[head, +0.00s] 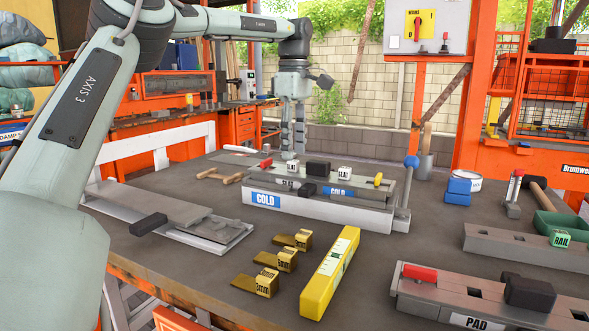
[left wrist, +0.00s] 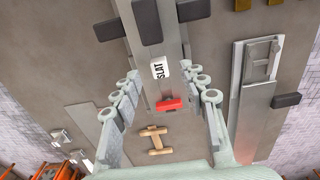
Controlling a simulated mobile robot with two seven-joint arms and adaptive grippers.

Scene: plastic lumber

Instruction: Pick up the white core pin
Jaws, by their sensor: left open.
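I cannot pick out a white core pin for certain in either view. The small white pieces on the grey mould labelled COLD (head: 320,208) are cubes marked SLAT: one (head: 344,173) stands right of a black block, and another label shows below my left gripper. In the left wrist view a white SLAT cube (left wrist: 158,69) sits on the mould beyond a red handle (left wrist: 171,105). My left gripper (head: 293,150) hangs pointing down at the back left end of the mould. Its fingers are apart in the left wrist view (left wrist: 168,95), with nothing held. My right gripper is not shown.
A wooden handled piece (head: 219,176) lies left of the mould. A yellow level (head: 330,272) and several brass gauge blocks lie in front. A flat grey plate (head: 180,222) lies left. A PAD mould (head: 440,298) and RAIL mould (head: 500,244) stand right. Bare tabletop lies between.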

